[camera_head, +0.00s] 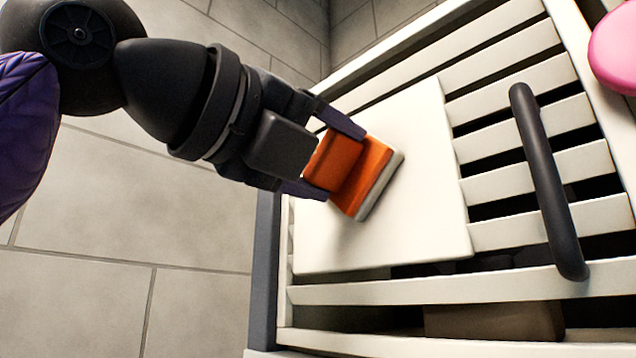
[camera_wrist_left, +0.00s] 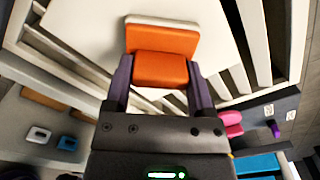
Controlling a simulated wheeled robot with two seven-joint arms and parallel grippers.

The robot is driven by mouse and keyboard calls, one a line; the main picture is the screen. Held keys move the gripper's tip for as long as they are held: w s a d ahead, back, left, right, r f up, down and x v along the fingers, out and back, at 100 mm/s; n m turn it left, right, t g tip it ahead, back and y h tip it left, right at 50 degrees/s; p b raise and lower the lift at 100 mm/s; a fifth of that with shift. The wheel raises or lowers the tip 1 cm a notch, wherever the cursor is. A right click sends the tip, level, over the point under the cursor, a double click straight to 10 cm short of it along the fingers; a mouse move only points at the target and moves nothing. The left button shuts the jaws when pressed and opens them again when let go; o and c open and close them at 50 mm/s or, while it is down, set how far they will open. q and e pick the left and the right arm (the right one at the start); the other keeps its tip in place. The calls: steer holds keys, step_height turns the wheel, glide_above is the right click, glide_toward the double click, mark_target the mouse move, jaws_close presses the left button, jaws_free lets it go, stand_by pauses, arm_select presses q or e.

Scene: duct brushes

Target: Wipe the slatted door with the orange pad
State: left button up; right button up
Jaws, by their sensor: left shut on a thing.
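The slatted door (camera_head: 590,218) is off-white, with dark gaps between its slats, a flat square panel (camera_head: 425,180) on its left part and a dark bar handle (camera_head: 545,180) to the right. The orange pad (camera_head: 337,160) has a pale grey face layer turned toward the panel. My left gripper (camera_head: 335,155) is shut on the orange pad, one finger on each side. The pad is at the panel's left part; I cannot tell whether it touches. The left wrist view shows the pad (camera_wrist_left: 160,66) between the fingers, before the panel (camera_wrist_left: 215,45). My right gripper is not in view.
A pink rounded thing (camera_head: 615,48) is at the top right edge beside the door. A grey tiled wall (camera_head: 130,220) is at the left. In the left wrist view, pink (camera_wrist_left: 230,122) and blue (camera_wrist_left: 258,165) things lie at the lower right.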

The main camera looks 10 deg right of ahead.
arm_select(q)
steer(key=w+a, duration=0.1)
steer(key=w, duration=0.1)
steer(key=w+a+p, duration=0.1)
steer(key=w+a, duration=0.1)
steer(key=shift+w, duration=0.15)
steer(key=shift+a, duration=0.1)
steer(key=b+v, duration=0.1)
steer(key=v, duration=0.4)
steer(key=shift+s+a, duration=0.3)
